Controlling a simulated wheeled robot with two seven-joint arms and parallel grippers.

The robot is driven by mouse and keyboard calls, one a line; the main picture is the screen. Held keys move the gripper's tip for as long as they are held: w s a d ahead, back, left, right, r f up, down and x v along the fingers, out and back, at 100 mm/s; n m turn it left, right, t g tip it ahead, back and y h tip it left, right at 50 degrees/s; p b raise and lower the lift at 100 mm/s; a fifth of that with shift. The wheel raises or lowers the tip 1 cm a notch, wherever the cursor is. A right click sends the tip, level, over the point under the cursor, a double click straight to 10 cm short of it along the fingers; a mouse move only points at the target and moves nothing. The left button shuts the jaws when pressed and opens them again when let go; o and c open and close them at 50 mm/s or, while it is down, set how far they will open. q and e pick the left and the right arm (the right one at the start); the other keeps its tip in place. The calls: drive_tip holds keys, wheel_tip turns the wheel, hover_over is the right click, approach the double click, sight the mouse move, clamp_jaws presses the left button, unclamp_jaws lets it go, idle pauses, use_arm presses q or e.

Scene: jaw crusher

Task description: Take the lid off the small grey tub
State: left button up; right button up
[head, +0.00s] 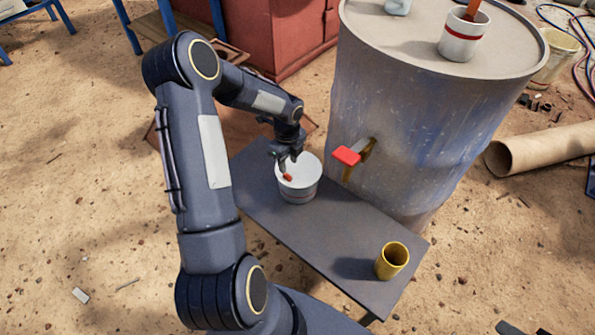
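The small grey tub (298,195) stands upright on the dark bench, with a faint reddish band around its side. Its top (307,170) looks pale and flat like a lid, with a small orange-red piece (287,178) near its left side. My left gripper (284,168) points down over the left part of this top, its fingertips close to the orange-red piece. I cannot tell whether they touch it or grip it. My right gripper is not in view.
A yellow cup (392,260) stands at the near right of the dark bench (330,235). A large metal drum (400,130) with a red-handled tap (347,155) rises behind the bench. A white red-banded pot (463,36) stands on the drum. A cardboard tube (545,148) lies right.

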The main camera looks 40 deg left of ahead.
sight(287, 175)
use_arm(q)
drive_tip(key=f, duration=0.1)
drive_tip(key=f+b, duration=0.1)
drive_tip(key=f, duration=0.3)
drive_tip(key=shift+s, duration=0.35)
clamp_jaws()
